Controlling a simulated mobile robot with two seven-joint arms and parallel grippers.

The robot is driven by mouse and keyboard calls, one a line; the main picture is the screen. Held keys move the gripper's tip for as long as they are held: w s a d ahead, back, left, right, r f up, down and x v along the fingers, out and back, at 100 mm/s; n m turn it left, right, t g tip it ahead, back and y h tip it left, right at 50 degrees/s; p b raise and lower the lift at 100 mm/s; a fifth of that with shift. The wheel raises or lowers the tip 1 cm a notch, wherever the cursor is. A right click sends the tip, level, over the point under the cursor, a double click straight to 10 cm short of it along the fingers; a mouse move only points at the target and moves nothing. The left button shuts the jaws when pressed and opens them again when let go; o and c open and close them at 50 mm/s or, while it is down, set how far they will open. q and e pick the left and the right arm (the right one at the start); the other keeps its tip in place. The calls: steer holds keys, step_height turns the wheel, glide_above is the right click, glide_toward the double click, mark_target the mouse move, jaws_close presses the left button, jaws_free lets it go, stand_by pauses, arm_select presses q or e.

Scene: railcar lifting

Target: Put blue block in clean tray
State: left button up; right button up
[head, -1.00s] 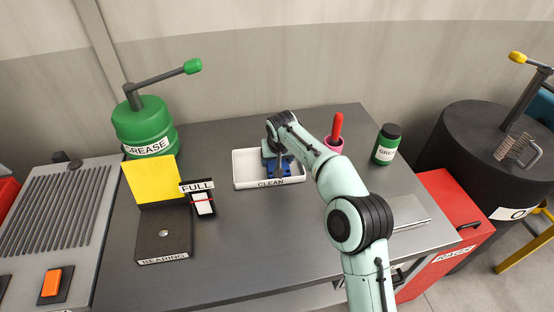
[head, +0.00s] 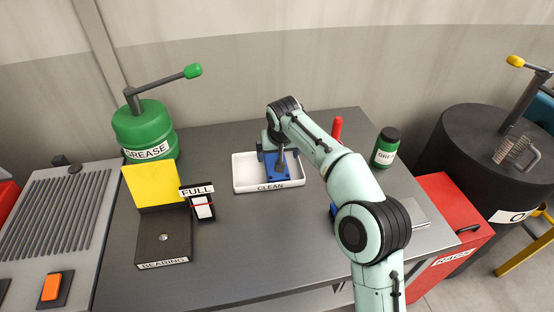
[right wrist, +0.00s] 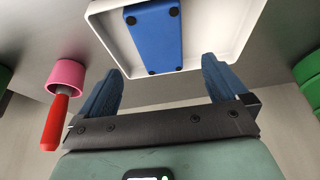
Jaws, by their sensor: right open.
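The blue block (head: 286,178) lies in the white tray labelled CLEAN (head: 240,185), in the middle of the tabletop. In the right wrist view the blue block (right wrist: 153,38) shows flat, with dark round dots at its corners, inside the white tray (right wrist: 112,45). My right gripper (head: 272,160) is over the tray, partly in front of the block. In the right wrist view its two blue fingers (right wrist: 161,88) are spread with nothing between them, and the block lies beyond the tips. My left gripper is not in view.
A red-handled tool (head: 337,128) stands right of the tray; its pink cup shows in the right wrist view (right wrist: 66,76). A green grease jar (head: 386,148) is farther right. A yellow-backed BEARING stand (head: 163,240) and FULL holder (head: 202,207) are left.

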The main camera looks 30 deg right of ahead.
steer(key=shift+v, duration=2.3)
